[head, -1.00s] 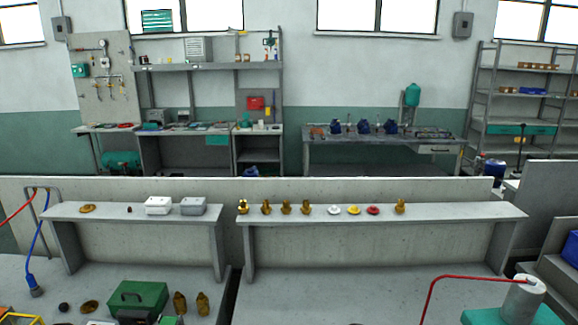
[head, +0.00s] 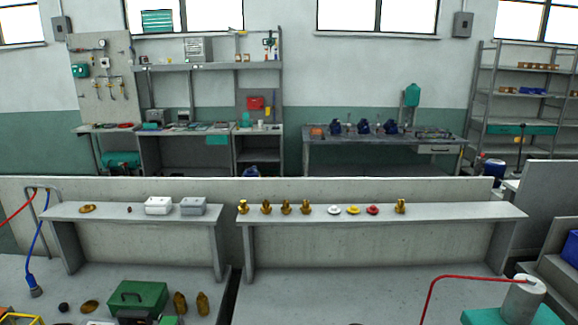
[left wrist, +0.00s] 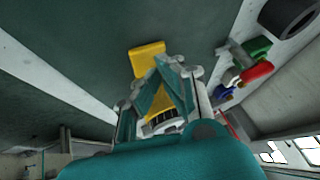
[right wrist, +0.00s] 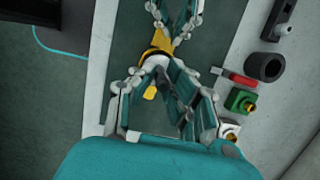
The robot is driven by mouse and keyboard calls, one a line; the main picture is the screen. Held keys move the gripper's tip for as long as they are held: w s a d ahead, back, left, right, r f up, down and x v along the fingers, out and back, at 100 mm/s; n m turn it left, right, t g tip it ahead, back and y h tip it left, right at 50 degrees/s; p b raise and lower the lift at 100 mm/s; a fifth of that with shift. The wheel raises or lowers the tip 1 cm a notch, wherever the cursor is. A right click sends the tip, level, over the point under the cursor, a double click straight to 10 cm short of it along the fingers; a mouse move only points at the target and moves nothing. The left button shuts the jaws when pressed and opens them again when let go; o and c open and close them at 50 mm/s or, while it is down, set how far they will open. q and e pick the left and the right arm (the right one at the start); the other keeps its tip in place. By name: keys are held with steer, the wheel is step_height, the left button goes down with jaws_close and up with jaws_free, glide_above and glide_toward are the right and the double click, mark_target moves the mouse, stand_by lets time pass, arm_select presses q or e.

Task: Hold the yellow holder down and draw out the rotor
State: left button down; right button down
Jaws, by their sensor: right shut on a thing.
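The yellow holder (left wrist: 147,57) lies on the dark green mat in the left wrist view, partly hidden by my left fingers. My left gripper (left wrist: 164,68) is over it, with its fingertips close together. The holder (right wrist: 158,47) also shows in the right wrist view, between the two grippers, with my left gripper (right wrist: 175,35) on its far side. A pale, rounded part, seemingly the rotor (right wrist: 156,61), sits at the holder's near end. My right gripper (right wrist: 160,74) is shut at it; the fingers hide much of the grip. The head view shows neither gripper.
Beside the mat are a black ring (right wrist: 264,66), a red block (right wrist: 243,82) and a green block with brass (right wrist: 240,101). The head view shows a green box (head: 137,297) and a shelf (head: 455,210) with several small parts.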

arm_select(q)
steer(key=shift+f, duration=0.2)
stand_by(0.5)
steer(key=shift+f, duration=0.8)
steer(key=shift+s, duration=0.1)
arm_select(e)
steer(key=shift+r, duration=0.1)
arm_select(q)
steer(key=shift+s+f, duration=0.15)
steer(key=shift+f, duration=0.05)
arm_select(e)
steer(key=shift+a+r+v, duration=0.1)
steer(key=shift+a+v, duration=0.2)
steer(key=shift+v, duration=0.9)
steer(key=shift+a+r+v, duration=0.1)
steer(key=shift+a+v, duration=0.2)
steer(key=shift+v, duration=0.9)
steer(key=shift+a+v, duration=0.25)
steer(key=shift+v, duration=0.95)
arm_select(q)
steer(key=shift+r, duration=0.1)
arm_select(e)
steer(key=shift+r, duration=0.1)
